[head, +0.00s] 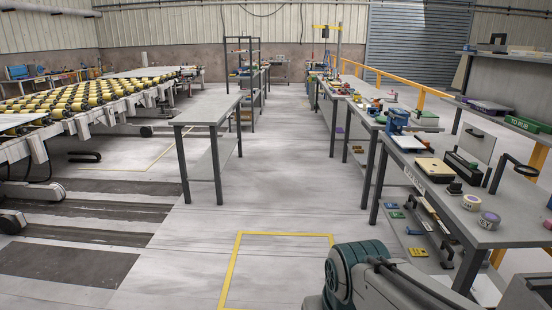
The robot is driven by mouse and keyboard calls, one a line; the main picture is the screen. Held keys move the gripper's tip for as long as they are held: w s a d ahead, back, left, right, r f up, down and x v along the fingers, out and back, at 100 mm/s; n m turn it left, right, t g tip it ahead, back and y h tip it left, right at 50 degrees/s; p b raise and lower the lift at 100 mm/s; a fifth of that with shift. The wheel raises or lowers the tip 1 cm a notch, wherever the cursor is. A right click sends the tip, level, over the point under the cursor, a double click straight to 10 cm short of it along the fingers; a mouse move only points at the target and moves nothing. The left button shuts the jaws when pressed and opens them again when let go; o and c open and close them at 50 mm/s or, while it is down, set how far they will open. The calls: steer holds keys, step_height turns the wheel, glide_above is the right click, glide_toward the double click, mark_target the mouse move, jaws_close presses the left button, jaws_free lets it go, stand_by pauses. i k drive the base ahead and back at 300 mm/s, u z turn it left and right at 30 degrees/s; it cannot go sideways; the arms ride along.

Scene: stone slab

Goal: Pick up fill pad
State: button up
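I cannot single out the fill pad for certain in the head view. A flat tan-topped block with a dark base (438,169) lies on the near right workbench (420,185), a possible match. Several small blue, green, yellow and red pieces lie on the lower shelf of that bench, too small to identify. Part of my arm shows at the bottom right, in front of the bench. My gripper is not in view.
A bare grey table (209,108) stands left of the aisle. A yellow floor outline (284,234) lies ahead on clear floor. A roller conveyor (80,105) fills the left.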

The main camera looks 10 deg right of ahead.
mark_target(454, 190)
steer(key=z, duration=0.1)
steer(key=i, duration=1.55)
steer(key=z, duration=0.95)
steer(key=i, duration=1.45)
steer(key=z, duration=1.05)
steer(key=i, duration=0.4)
steer(key=z, duration=0.15)
